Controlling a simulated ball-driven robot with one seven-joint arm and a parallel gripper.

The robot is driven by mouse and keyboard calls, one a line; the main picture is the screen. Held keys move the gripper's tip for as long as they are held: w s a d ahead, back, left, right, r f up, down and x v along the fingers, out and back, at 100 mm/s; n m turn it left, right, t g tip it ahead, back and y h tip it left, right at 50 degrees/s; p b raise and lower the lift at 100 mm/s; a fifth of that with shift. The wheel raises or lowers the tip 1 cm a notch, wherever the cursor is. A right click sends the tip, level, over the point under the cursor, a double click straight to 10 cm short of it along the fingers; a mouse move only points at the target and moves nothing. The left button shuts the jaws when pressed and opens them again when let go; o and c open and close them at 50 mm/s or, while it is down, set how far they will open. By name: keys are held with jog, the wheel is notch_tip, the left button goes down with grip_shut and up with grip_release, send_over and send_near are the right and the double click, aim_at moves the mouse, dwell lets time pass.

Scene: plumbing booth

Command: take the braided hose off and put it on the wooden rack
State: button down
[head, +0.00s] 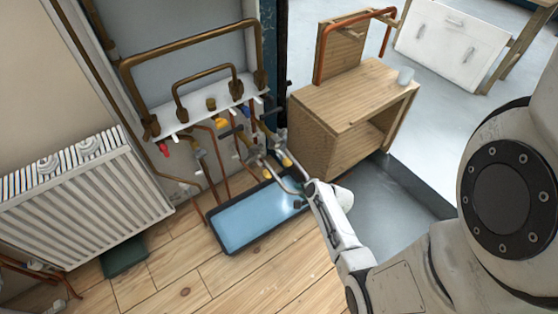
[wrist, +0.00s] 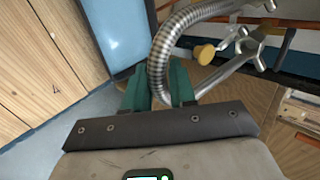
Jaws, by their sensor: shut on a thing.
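The braided hose (wrist: 160,62) is a ribbed silver tube. In the wrist view it curves up from between the two teal fingers of my gripper (wrist: 160,88) and bends away to the upper right. My gripper is shut on it. In the head view the hose (head: 285,182) is a small silver curve below the valves, at the tip of my gripper (head: 304,188). I cannot tell whether its ends are joined to the valves. The wooden rack, seemingly the wooden stand (head: 345,98) with an open shelf and upright back board, is right of the pipes.
Copper pipes and valves with yellow parts (head: 222,123) line the white board (head: 205,112). A blue-lined tray (head: 250,218) lies on the floor below. A radiator (head: 85,200) is left.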

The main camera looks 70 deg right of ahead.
jog(key=shift+s+a+p, duration=0.15)
jog(key=shift+s+a, duration=0.25)
jog(key=shift+s, duration=0.3)
jog(key=shift+s+a+p, duration=0.15)
jog(key=shift+s+a, duration=0.3)
jog(key=shift+s, duration=0.2)
jog(key=shift+s+a+p, duration=0.15)
jog(key=shift+s+a, duration=0.25)
jog(key=shift+s, duration=0.3)
jog(key=shift+w+r, duration=0.1)
